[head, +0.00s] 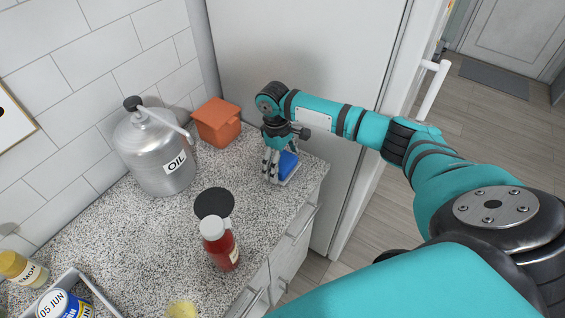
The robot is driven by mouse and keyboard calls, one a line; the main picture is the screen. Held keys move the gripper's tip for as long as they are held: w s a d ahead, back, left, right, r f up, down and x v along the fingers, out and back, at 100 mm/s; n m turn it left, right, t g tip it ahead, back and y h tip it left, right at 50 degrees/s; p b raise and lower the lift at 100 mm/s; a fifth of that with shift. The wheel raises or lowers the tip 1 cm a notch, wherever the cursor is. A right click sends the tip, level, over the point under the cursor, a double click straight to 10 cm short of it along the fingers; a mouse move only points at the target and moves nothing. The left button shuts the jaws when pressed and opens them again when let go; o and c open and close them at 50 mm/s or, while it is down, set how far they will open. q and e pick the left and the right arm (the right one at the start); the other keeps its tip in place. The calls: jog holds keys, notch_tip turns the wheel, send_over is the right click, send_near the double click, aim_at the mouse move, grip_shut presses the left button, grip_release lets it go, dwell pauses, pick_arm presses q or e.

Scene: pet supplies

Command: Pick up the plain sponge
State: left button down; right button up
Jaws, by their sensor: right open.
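A small blue block, which looks like the sponge (288,163), sits near the far right corner of the speckled counter (165,235). A pale edge shows under it; I cannot tell if that is part of it. My right gripper (271,172) points down at the left side of the blue block. Its fingers are open and partly hide the block. I cannot tell whether they touch it. My left gripper is not in view.
A metal oil can (155,160) and an orange container (217,122) stand at the back. A red bottle (222,248) stands near the front edge by a dark round thing (213,203). A yellow object (181,310) is cut off below. A white fridge (300,50) closes the far side.

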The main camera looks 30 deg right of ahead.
aim_at(284, 161)
jog(key=c, duration=0.9)
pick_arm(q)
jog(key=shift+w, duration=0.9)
pick_arm(e)
jog(key=shift+o, duration=0.2)
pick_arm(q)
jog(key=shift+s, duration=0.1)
pick_arm(e)
jog(key=shift+w+r+b, duration=0.1)
jog(key=shift+r+b, duration=0.2)
jog(key=shift+r, duration=0.2)
notch_tip(284, 161, up, 2)
jog(key=shift+r+b, duration=0.25)
jog(key=shift+b, duration=0.3)
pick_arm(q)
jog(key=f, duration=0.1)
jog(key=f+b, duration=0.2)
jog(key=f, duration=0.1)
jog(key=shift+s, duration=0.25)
pick_arm(e)
jog(key=s+a, duration=0.3)
jog(key=s, duration=0.1)
jog(key=s+a+r, duration=0.1)
jog(key=s+a, duration=0.2)
jog(key=s, duration=0.2)
jog(key=s+a, duration=0.3)
jog(key=s, duration=0.1)
jog(key=shift+s+r, duration=0.2)
jog(key=shift+r, duration=0.05)
